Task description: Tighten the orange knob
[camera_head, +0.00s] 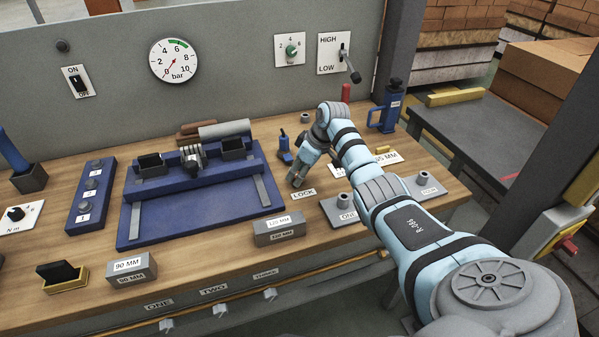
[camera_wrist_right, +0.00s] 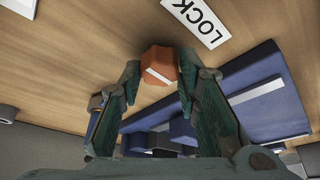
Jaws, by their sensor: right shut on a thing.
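The orange knob (camera_wrist_right: 158,62) shows in the right wrist view, with a pale line across its face, beside the white LOCK label (camera_wrist_right: 202,18). My right gripper (camera_wrist_right: 159,78) has its two fingertips on either side of the knob and is shut on it. In the head view my right gripper (camera_head: 295,180) points down to the wooden bench just behind the LOCK label (camera_head: 304,194). The knob is hidden there by the gripper. My left gripper is not in view.
A blue fixture (camera_head: 198,219) with clamps stands left of the gripper. A grey 120 MM block (camera_head: 279,229) sits in front. A small blue-handled tool (camera_head: 284,152) stands close behind the gripper.

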